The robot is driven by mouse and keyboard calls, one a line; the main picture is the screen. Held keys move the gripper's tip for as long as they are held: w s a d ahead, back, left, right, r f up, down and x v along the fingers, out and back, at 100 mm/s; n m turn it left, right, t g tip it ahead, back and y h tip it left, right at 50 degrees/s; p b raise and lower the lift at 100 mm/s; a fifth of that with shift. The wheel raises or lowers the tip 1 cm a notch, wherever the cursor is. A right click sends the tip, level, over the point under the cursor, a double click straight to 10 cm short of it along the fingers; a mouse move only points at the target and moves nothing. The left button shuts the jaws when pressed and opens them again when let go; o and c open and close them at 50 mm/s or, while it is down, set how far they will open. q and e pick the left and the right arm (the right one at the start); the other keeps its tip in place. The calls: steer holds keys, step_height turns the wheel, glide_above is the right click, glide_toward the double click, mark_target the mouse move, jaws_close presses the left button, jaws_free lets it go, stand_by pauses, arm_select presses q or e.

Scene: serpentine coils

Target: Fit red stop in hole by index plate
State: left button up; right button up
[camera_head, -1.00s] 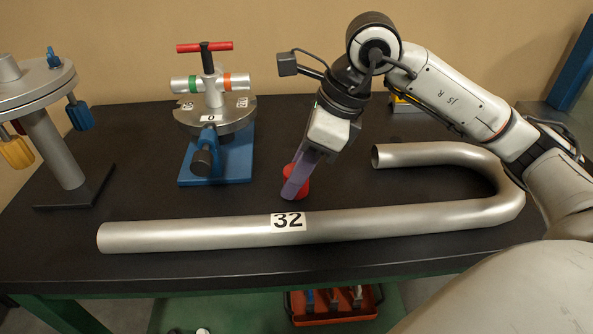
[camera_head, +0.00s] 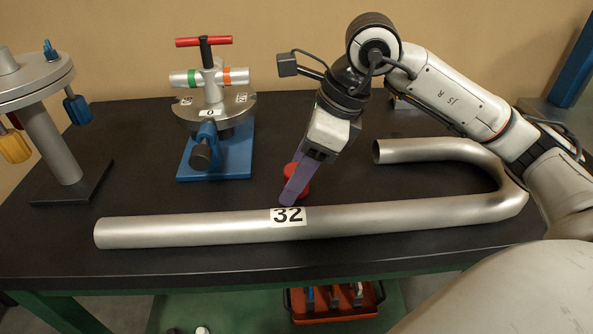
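The red stop (camera_head: 301,184) stands on the dark table, right of the blue-based bending fixture. My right gripper (camera_head: 295,184) reaches down to it from above. A purple finger passes in front of the stop and hides part of it. The other finger is not clear, so I cannot tell whether the gripper grips the stop. The grey index plate (camera_head: 238,111), with small white labels including a "0", sits on the blue base (camera_head: 237,160). No hole beside the plate can be made out. My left gripper is not in view.
A bent steel pipe (camera_head: 190,231) labelled 32 lies across the front of the table, close to my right gripper. A red tray (camera_head: 335,303) sits below the table. The table between stand and fixture is clear.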

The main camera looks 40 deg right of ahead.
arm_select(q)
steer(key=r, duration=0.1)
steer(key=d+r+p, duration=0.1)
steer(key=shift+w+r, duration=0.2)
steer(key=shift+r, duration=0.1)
arm_select(e)
steer(key=v, duration=1)
steer(key=shift+r, duration=0.15)
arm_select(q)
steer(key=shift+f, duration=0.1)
arm_select(e)
steer(key=shift+s, duration=0.15)
